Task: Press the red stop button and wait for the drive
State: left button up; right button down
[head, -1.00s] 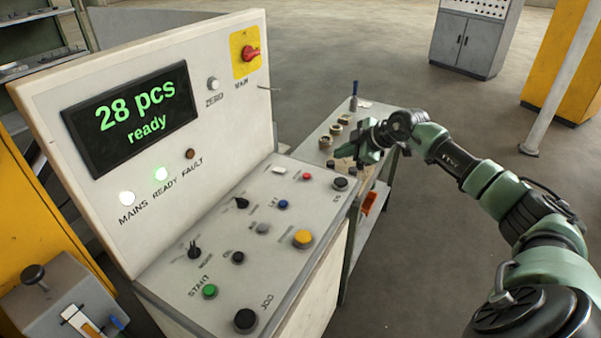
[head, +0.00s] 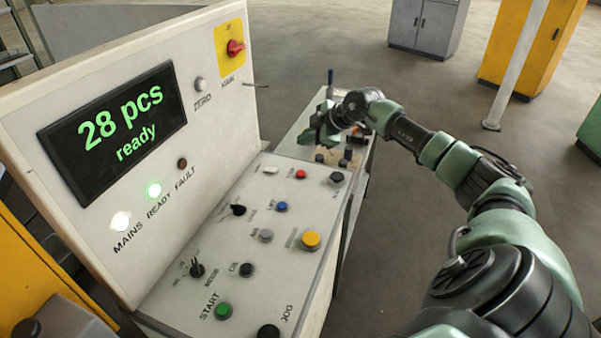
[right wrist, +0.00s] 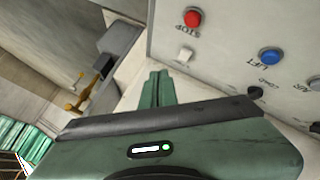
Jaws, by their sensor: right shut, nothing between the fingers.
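The red stop button (head: 300,174) sits near the far edge of the sloped console panel (head: 255,200). In the right wrist view it is a red cap (right wrist: 192,18) beside the word STOP. My right gripper (head: 318,128) is past the console's far end, over the side table. In the right wrist view its green fingertips (right wrist: 158,78) are shut, empty and apart from the button. The display (head: 120,130) reads "28 pcs ready". The MAINS (head: 120,221) and READY (head: 154,190) lamps are lit; the FAULT lamp (head: 182,163) is dark. My left gripper is out of view.
Yellow (head: 311,240), green START (head: 223,310) and several black controls share the panel. A red MAIN switch (head: 236,47) is on the upright.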

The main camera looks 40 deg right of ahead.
jog(key=f, duration=0.1)
jog(key=b, duration=0.6)
send_over(303, 174)
notch_tip(303, 174, down, 6)
jog(key=shift+d+f, duration=0.1)
jog(key=shift+f, duration=0.85)
jog(key=shift+f, duration=0.1)
dwell(0.8)
jog(key=shift+f, duration=0.3)
